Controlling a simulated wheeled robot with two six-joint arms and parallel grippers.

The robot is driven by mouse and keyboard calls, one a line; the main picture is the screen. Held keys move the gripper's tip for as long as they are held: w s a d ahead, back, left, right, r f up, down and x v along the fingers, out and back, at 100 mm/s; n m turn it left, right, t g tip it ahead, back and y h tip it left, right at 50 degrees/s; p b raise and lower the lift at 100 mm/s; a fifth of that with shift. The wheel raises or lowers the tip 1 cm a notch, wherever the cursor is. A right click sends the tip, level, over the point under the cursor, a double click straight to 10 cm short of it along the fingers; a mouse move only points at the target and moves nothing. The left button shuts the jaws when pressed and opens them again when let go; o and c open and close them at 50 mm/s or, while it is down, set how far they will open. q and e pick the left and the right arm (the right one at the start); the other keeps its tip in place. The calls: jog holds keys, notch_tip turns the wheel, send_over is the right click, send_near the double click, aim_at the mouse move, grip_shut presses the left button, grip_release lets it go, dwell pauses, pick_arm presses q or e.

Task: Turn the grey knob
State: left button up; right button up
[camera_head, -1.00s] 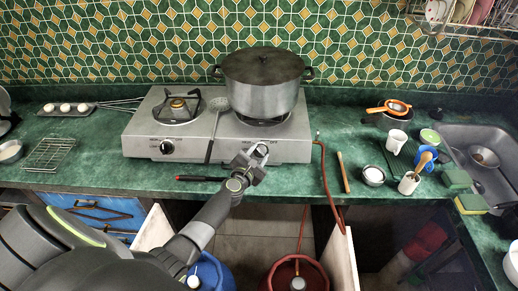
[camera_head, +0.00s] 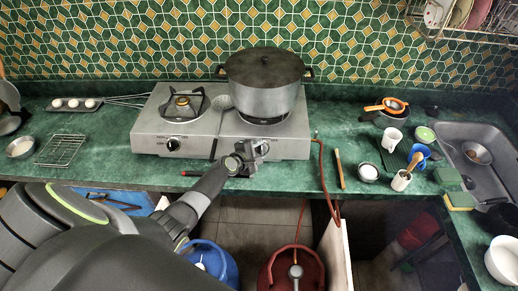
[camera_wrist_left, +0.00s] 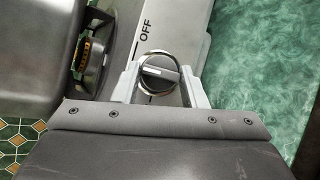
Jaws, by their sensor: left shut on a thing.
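The grey knob (camera_wrist_left: 160,72), with a shiny ring and a pale pointer line, is on the front panel of the gas hotplate (camera_head: 190,120), below the pot. In the left wrist view it sits between the two fingers of my left gripper (camera_wrist_left: 160,82), which is shut on it. The word OFF is printed beside it, and the pointer line does not point at that word. In the head view my left gripper (camera_head: 254,150) is at the hotplate's right front and mostly hides this knob. My right gripper is not in view.
A large lidded pot (camera_head: 265,82) stands on the right burner. Another knob (camera_head: 173,145) is on the left of the front panel. A red hose (camera_head: 322,170) hangs right of the hotplate. A wooden stick (camera_head: 340,168) and a small bowl (camera_head: 368,173) lie farther right.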

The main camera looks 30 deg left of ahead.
pick_arm(q)
jog(key=shift+w+r, duration=0.1)
jog(key=shift+r, duration=0.05)
dwell(0.3)
jog(key=o, duration=0.9)
jog(key=shift+s, duration=0.3)
jog(key=shift+p+v, duration=0.95)
jog(key=shift+v, duration=0.3)
jog(key=v, duration=1.4)
jog(key=shift+s+a+r, duration=0.1)
jog(key=shift+a, duration=0.05)
